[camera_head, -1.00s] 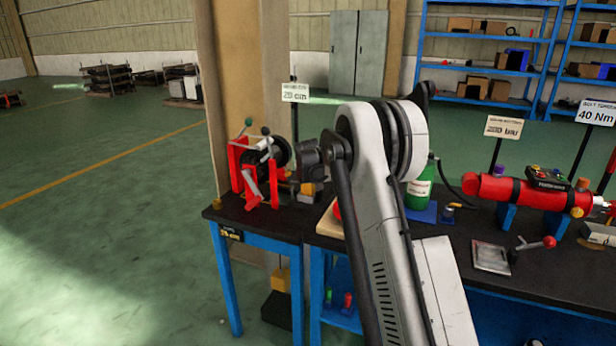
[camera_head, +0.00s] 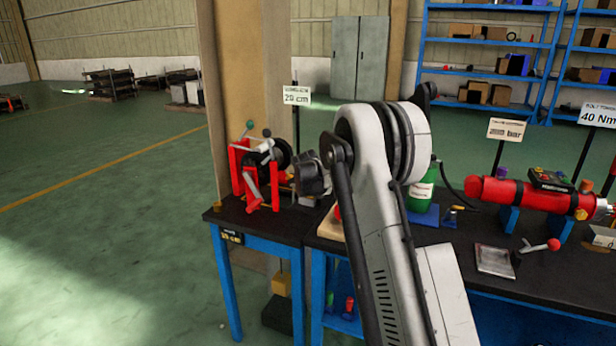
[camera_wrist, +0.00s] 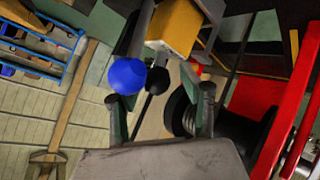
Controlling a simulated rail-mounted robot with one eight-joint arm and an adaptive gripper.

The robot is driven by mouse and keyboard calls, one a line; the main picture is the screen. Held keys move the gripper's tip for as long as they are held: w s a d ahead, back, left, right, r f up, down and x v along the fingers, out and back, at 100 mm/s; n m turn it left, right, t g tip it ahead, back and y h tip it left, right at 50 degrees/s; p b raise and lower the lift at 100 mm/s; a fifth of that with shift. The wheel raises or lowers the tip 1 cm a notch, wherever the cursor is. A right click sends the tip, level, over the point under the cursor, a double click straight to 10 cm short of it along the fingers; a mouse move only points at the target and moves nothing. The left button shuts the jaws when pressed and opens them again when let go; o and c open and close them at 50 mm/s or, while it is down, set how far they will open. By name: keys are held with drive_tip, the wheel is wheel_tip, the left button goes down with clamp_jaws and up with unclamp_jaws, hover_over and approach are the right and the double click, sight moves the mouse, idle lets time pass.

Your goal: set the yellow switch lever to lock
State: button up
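In the wrist view a yellow block (camera_wrist: 173,28), which looks like the switch housing, is at the top centre. A dark rod with a black ball knob (camera_wrist: 158,80) comes down from near it, and a blue ball knob (camera_wrist: 127,76) is just left. My gripper (camera_wrist: 160,97) is open, its fingers apart on either side of the black knob in the picture. I cannot tell whether it touches anything. In the head view my gripper (camera_head: 311,174) is right beside the red-framed device (camera_head: 245,168) on the left table; the switch is largely hidden there.
The red frame and a black drum (camera_wrist: 238,125) lie close to the right finger in the wrist view. A 20 cm sign (camera_head: 296,96) stands behind the device. On the right bench are a green bottle (camera_head: 421,190) and a red cylinder (camera_head: 520,193). Floor left of the table is clear.

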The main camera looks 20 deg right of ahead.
drive_tip(key=shift+s+a+r, duration=0.1)
drive_tip(key=v, duration=1.1)
drive_tip(key=shift+s+r, duration=0.25)
drive_tip(key=shift+s, duration=0.05)
drive_tip(key=shift+a, duration=0.1)
drive_tip(key=s+a+r+y, duration=0.1)
drive_tip(key=s+a+r, duration=0.25)
drive_tip(key=s, duration=0.45)
drive_tip(key=s+a+r+m+g+y, duration=0.1)
drive_tip(key=s+a+r, duration=0.2)
drive_tip(key=s+a, duration=0.35)
drive_tip(key=s+a+r+y, duration=0.1)
drive_tip(key=s+a+r, duration=0.15)
drive_tip(key=s, duration=0.65)
drive_tip(key=s+a+f, duration=0.2)
drive_tip(key=s+a, duration=0.1)
drive_tip(key=s, duration=0.5)
drive_tip(key=s+a+f+g+y+p, duration=0.1)
drive_tip(key=s+a+f, duration=0.1)
drive_tip(key=s, duration=0.7)
drive_tip(key=s+a+f+m+g+y, duration=0.1)
drive_tip(key=s+a, duration=0.3)
drive_tip(key=s, duration=0.5)
drive_tip(key=shift+s+f, duration=0.2)
drive_tip(key=shift+f, duration=0.55)
drive_tip(key=shift+s+a+f, duration=0.1)
drive_tip(key=shift+s+f, duration=0.15)
drive_tip(key=shift+s, duration=0.1)
drive_tip(key=shift+c, duration=0.5)
